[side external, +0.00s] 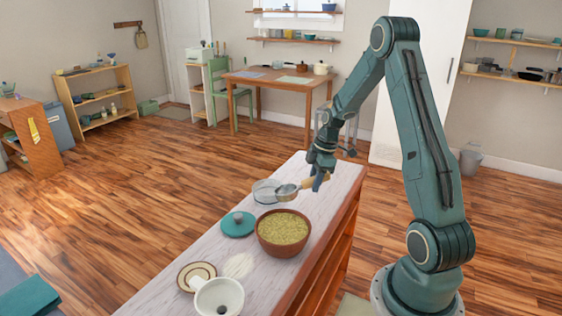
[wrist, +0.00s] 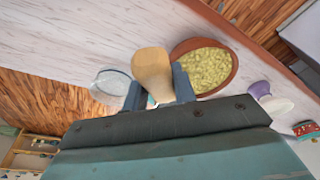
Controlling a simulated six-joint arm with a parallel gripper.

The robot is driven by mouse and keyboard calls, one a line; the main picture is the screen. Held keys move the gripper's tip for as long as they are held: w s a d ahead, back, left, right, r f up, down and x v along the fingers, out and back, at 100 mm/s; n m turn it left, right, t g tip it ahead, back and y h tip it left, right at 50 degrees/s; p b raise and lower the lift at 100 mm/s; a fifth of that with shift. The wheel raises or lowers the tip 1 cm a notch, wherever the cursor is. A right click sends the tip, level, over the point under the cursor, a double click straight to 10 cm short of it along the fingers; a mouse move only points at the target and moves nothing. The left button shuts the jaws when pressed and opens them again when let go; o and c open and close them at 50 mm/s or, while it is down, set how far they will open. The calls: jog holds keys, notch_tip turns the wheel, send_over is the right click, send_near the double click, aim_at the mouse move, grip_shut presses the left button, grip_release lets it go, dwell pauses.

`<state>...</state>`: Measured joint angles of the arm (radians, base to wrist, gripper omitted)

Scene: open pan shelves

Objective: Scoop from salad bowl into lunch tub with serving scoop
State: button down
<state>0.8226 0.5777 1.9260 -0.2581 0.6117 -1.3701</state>
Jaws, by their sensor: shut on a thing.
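The brown salad bowl (side external: 261,241) is full of yellow-green bits and also shows in the wrist view (wrist: 233,70). The clear, pale lunch tub (side external: 262,190) stands behind it, partly hidden by the scoop; it shows left of the handle (wrist: 110,82).
A teal round lid (side external: 238,225) lies left of the salad bowl. A rimmed plate (side external: 188,282) and a white bowl-like vessel (side external: 218,297) stand at the near end of the pale wooden counter (side external: 180,243). The counter's right edge runs close beside the salad bowl.

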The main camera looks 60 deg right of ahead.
jog(key=a+r+n+g, duration=0.1)
jog(key=a+r+n, duration=0.2)
jog(key=r+n, duration=0.2)
jog(key=shift+w+a+n+h, duration=0.2)
jog(key=shift+a+n+h, duration=0.1)
jog(key=shift+f, duration=0.15)
notch_tip(320, 180, down, 11)
jog(key=g+h, duration=0.1)
jog(key=h, duration=0.1)
jog(key=shift+w+a+f, duration=0.15)
jog(key=shift+w+a, duration=0.05)
jog(key=shift+a, duration=0.25)
dwell(1.2)
jog(key=shift+f, duration=0.2)
dwell(1.0)
notch_tip(320, 180, up, 6)
jog(key=d+t+y, duration=0.2)
jog(key=y, duration=0.3)
jog(key=shift+s, duration=0.4)
dwell(0.8)
